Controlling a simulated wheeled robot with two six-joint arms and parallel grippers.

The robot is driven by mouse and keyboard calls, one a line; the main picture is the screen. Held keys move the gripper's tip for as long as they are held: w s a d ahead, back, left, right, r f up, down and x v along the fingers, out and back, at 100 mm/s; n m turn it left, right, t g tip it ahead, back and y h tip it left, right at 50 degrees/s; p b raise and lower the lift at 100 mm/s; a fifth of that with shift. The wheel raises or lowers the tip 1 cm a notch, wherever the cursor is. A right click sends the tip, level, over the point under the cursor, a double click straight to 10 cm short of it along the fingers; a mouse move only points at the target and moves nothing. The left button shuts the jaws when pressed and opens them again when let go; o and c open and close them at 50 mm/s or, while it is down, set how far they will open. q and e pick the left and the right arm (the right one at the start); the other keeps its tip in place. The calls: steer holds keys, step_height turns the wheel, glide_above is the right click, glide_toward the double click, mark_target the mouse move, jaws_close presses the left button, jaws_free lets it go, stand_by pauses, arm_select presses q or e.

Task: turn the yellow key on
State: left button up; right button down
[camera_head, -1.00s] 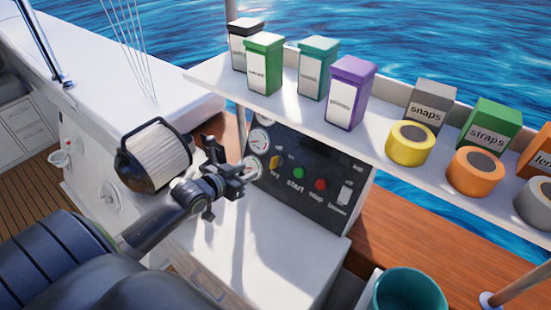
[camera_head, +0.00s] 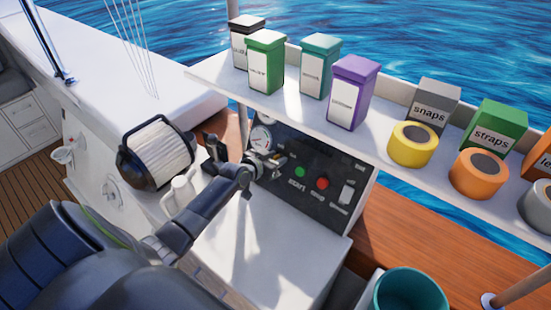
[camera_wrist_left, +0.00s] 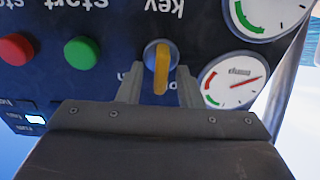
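The yellow key (camera_wrist_left: 161,68) sits in a round blue-grey switch on the dark panel (camera_head: 317,162), seen in the left wrist view. It points straight up and down in that view, with the word "key" upside down above it. My left gripper (camera_head: 268,164) is at the panel, and its fingers cover the key in the head view. In the wrist view the left gripper (camera_wrist_left: 159,84) is open, one finger on each side of the key, with a gap visible on both sides. My right gripper is not in view.
A green start button (camera_head: 300,172) and a red stop button (camera_head: 322,184) are right of the gripper. Round gauges (camera_wrist_left: 232,78) sit beside the key. A shelf (camera_head: 385,150) with boxes and tape rolls overhangs the panel. A white mug (camera_head: 181,194) stands by my arm.

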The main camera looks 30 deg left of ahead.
arm_select(q)
steer(key=shift+c, duration=0.4)
jaws_close()
steer(key=shift+f, duration=0.1)
steer(key=shift+f+m+b, duration=0.15)
steer(key=shift+m+b, duration=0.45)
steer(key=shift+b, duration=0.3)
steer(key=m+b, duration=0.4)
steer(key=b, duration=0.1)
steer(key=m+b, duration=0.2)
steer(key=m, duration=0.1)
steer(key=shift+d+f, duration=0.15)
steer(key=shift+d, duration=0.2)
steer(key=shift+s+d+m+b, duration=0.1)
steer(key=shift+m+b, duration=1.65)
steer(key=shift+m, duration=0.35)
